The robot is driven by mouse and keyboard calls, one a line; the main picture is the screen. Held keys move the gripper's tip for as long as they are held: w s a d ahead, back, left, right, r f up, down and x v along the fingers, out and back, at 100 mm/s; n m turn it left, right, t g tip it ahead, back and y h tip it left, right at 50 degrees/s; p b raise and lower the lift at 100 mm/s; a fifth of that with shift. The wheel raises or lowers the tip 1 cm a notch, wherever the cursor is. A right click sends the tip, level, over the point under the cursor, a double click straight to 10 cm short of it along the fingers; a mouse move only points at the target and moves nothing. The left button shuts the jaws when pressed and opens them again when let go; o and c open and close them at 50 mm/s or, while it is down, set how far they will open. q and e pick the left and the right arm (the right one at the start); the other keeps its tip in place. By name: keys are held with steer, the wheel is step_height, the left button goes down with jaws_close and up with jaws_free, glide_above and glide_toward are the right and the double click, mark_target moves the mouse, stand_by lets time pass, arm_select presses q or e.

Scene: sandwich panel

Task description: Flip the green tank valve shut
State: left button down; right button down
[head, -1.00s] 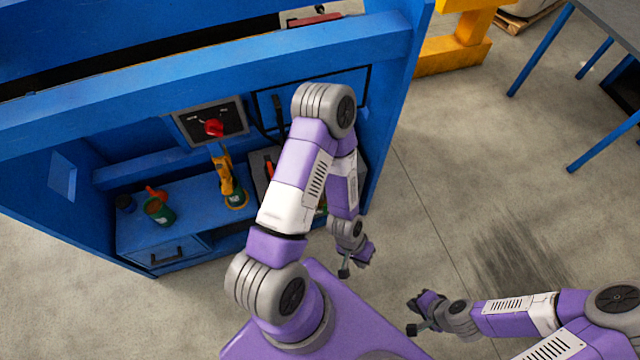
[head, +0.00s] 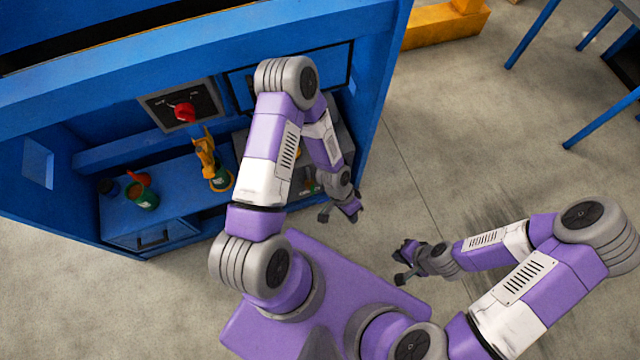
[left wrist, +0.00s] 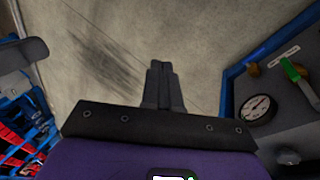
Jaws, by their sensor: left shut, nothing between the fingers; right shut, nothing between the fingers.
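In the left wrist view, a valve with a green handle (left wrist: 290,69) sits on the grey panel at the right, above a round dial gauge (left wrist: 258,107). My left gripper (left wrist: 161,66) is shut and empty, over bare floor to the left of the valve and apart from it. In the head view my left gripper (head: 325,215) hangs just in front of the blue cabinet's right end. My left arm hides much of the panel there, so I cannot make out the valve clearly. My right gripper (head: 402,280) is shut and empty over the floor.
The blue cabinet (head: 190,80) holds a panel with a red knob (head: 185,112), a yellow-orange tool (head: 207,160) and a green can (head: 146,200). A blue-legged table (head: 600,120) stands at the far right. The floor (head: 450,160) right of the cabinet is clear.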

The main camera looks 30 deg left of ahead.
mark_target(312, 188)
arm_select(q)
steer(key=w+a+f+m+g+y+b, duration=0.2)
steer(key=w+a+f+m, duration=0.1)
steer(key=w+f+m, duration=0.75)
steer(key=w+a+r+m+y+b, duration=0.1)
steer(key=w+a+m+y, duration=0.4)
steer(key=a+m, duration=0.5)
steer(key=shift+w+m+g+b, duration=0.4)
steer(key=shift+w+m+b, duration=0.35)
steer(key=shift+w+m, duration=0.1)
steer(key=s+a+f+b, duration=0.3)
steer(key=s+a+f, duration=0.2)
steer(key=f, duration=0.4)
steer(key=shift+s, duration=0.5)
steer(key=shift+f, duration=0.1)
